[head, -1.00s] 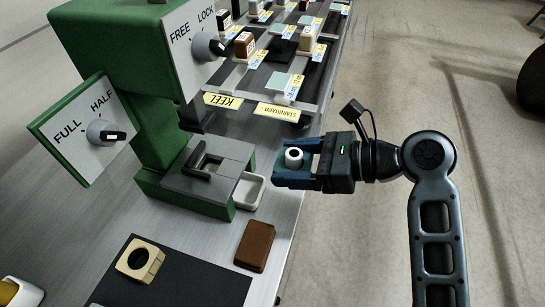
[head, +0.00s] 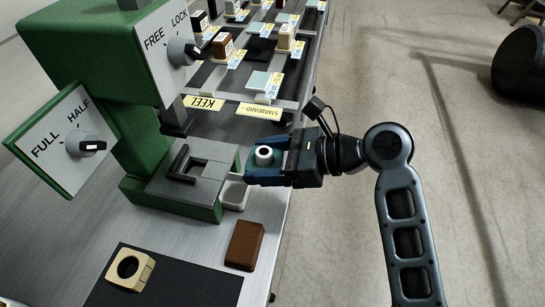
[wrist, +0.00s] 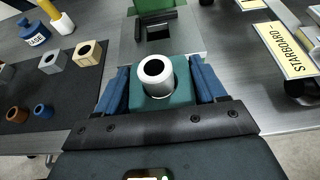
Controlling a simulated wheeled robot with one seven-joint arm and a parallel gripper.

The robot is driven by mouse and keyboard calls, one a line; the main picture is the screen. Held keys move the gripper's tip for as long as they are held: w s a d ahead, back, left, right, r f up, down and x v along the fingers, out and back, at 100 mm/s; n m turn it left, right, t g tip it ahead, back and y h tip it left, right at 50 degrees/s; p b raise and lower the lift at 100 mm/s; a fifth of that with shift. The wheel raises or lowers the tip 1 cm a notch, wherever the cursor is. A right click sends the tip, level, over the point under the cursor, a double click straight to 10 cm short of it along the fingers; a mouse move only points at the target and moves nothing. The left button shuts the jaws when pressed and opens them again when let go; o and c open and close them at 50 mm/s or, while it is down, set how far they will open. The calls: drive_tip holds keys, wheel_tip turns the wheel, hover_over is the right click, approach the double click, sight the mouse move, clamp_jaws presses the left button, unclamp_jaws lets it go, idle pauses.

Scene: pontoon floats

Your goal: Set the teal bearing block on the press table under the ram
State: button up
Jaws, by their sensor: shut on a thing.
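My gripper (head: 266,164) is shut on the teal bearing block (wrist: 176,106), which has a white ring (wrist: 155,73) standing in its top. The blue fingers grip the block on two sides, and it looks level. In the head view the teal block (head: 280,158) is in the air beside the press, just right of the grey press table (head: 217,166). The press table has a dark L-shaped stop (head: 181,163) on top. In the wrist view the press table (wrist: 181,44) lies straight beyond the block.
A white tray (head: 235,192) sits beside the press, close under my gripper. A brown block (head: 244,245) and a cream block with a hole (head: 129,269) lie at the front. The green press frame (head: 95,60) carries two dial panels. A rack of labelled parts (head: 255,75) stands behind.

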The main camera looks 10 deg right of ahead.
drive_tip(key=shift+w+a+f, duration=0.3)
drive_tip(key=shift+w+a, duration=0.55)
drive_tip(key=shift+a, duration=1.45)
drive_tip(key=shift+w+a+f, duration=0.25)
drive_tip(key=shift+w+a, duration=0.6)
drive_tip(key=shift+a, duration=1.4)
drive_tip(key=shift+w+a+f, duration=0.3)
drive_tip(key=shift+w+a, duration=0.55)
drive_tip(key=shift+a, duration=1.45)
drive_tip(key=o, duration=1.3)
drive_tip(key=shift+o, duration=0.2)
drive_tip(key=v, duration=1)
